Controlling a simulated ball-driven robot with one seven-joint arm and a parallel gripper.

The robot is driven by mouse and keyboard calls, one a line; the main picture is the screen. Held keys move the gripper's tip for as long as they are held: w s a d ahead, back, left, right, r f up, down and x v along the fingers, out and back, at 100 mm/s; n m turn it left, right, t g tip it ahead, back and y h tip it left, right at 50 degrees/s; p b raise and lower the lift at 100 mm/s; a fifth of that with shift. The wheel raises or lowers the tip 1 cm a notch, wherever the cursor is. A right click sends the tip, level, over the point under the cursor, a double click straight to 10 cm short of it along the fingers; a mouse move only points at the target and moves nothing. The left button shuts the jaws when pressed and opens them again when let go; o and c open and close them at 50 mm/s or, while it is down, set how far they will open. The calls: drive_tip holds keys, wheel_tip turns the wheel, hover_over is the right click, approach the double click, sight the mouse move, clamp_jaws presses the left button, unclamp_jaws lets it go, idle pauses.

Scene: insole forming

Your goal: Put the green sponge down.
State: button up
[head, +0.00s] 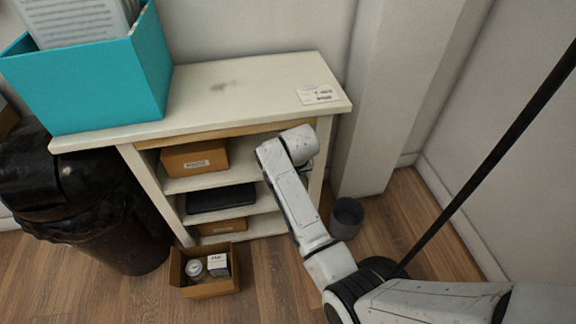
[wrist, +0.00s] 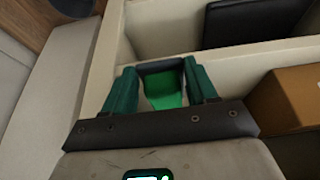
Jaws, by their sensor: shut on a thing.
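The green sponge (wrist: 165,92) shows bright green in the wrist view, between the two dark green fingers of my gripper (wrist: 160,72). My gripper is shut on it. The fingers and sponge are close to the pale shelf boards of the cabinet. I cannot tell whether the sponge touches a board. In the head view my arm reaches to the right part of the white cabinet (head: 231,96), and its end link hides the gripper and sponge.
The shelves hold a cardboard box (head: 194,158), a black flat case (head: 221,198) and a lower box (head: 222,226). A teal bin (head: 112,85) and a label sit on top. An open carton (head: 206,289), a black trash bin (head: 120,235) and a grey bucket (head: 346,217) stand on the floor.

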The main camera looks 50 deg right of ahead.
drive_tip(key=shift+w+d, duration=0.35)
drive_tip(key=shift+w, duration=0.15)
drive_tip(key=w+d+b, duration=0.1)
drive_tip(key=w+d+f+b, duration=0.1)
drive_tip(key=w, duration=0.1)
drive_tip(key=shift+d, duration=0.1)
drive_tip(key=shift+f, duration=0.3)
drive_tip(key=o, duration=1.2)
